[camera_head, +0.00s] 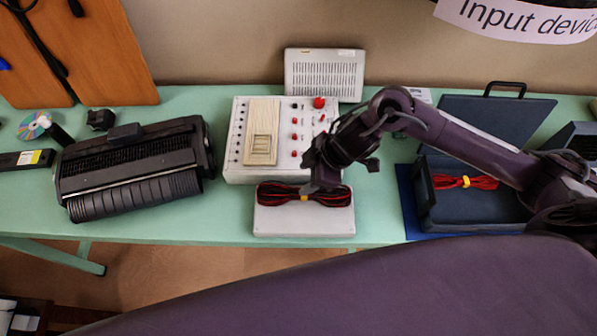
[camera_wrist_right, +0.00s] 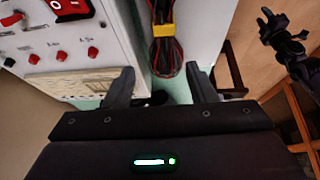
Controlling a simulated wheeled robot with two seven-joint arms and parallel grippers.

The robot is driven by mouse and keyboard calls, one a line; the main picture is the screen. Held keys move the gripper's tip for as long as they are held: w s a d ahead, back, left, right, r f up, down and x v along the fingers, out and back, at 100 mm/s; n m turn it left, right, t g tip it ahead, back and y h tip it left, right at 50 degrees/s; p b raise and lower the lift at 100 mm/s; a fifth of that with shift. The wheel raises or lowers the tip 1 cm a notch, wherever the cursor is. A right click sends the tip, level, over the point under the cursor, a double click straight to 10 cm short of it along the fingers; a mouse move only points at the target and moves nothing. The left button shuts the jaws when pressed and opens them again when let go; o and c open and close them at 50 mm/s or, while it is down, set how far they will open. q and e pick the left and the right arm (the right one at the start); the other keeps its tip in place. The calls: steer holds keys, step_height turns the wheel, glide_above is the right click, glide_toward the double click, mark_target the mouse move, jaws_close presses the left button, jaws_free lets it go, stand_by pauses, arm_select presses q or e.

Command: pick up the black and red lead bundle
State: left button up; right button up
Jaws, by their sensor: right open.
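A black and red lead bundle (camera_head: 275,195) with a yellow tie lies on a low white box (camera_head: 300,223) at the table's front edge. My right gripper (camera_head: 322,184) is over the right part of this bundle in the head view. In the right wrist view, my open right gripper (camera_wrist_right: 158,82) has its two fingers apart, and the bundle (camera_wrist_right: 165,55) runs lengthwise ahead of the gap between them. No grip on it shows.
A white control panel with red knobs (camera_head: 240,150) stands directly behind the box. A black ribbed machine (camera_head: 130,180) is to the left. A grey vented unit (camera_head: 325,72) stands behind. A dark jointed part, seemingly my left gripper (camera_wrist_right: 284,38), shows over the floor in the right wrist view.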

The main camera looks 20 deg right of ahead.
steer(key=shift+d+g, duration=0.3)
steer(key=shift+d, duration=0.65)
steer(key=shift+s+d+f+h, duration=0.1)
steer(key=shift+s+d+h, duration=0.1)
steer(key=shift+h, duration=0.1)
steer(key=shift+s+a+f+p, duration=0.2)
steer(key=shift+a+f, duration=0.1)
steer(key=shift+f, duration=0.25)
steer(key=shift+s+a+f+p, duration=0.15)
steer(key=shift+a+f, duration=0.1)
steer(key=shift+f, duration=0.3)
steer(key=p+x, duration=0.1)
steer(key=x, duration=0.2)
steer(key=shift+w+f, duration=0.15)
steer(key=shift+f, duration=0.25)
steer(key=shift+a+f, duration=0.1)
steer(key=shift+f, duration=0.35)
arm_select(q)
steer(key=shift+s+r, duration=0.25)
steer(key=shift+r, duration=0.6)
arm_select(e)
jaws_close()
